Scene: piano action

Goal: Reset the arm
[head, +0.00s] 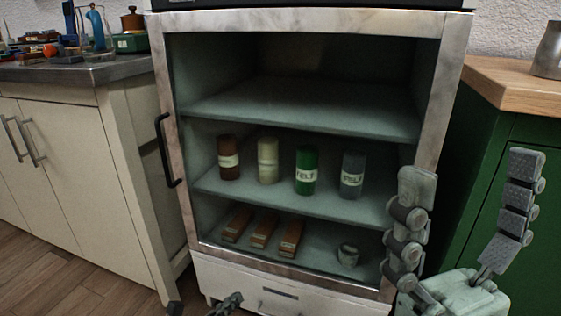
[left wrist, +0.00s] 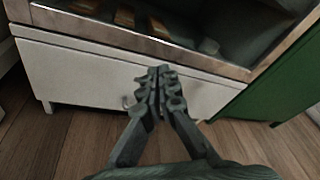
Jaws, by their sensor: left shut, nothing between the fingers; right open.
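My left gripper (left wrist: 158,85) is shut and empty in the left wrist view, in front of the cabinet's white lower drawer. Only its dark tip (head: 229,302) shows at the bottom edge of the head view. My right gripper (head: 472,175) is at the lower right of the head view, fingers spread wide and pointing up, with nothing between them. It is in front of the open cabinet's right edge and the green counter.
The cabinet (head: 300,15) holds several labelled cylinders on its middle shelf (head: 330,203). Several brown blocks and a small round item (head: 348,254) lie on the bottom. A grey counter (head: 60,70) with clutter stands left, a wood-topped green counter (head: 515,95) right. Floor is clear front left.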

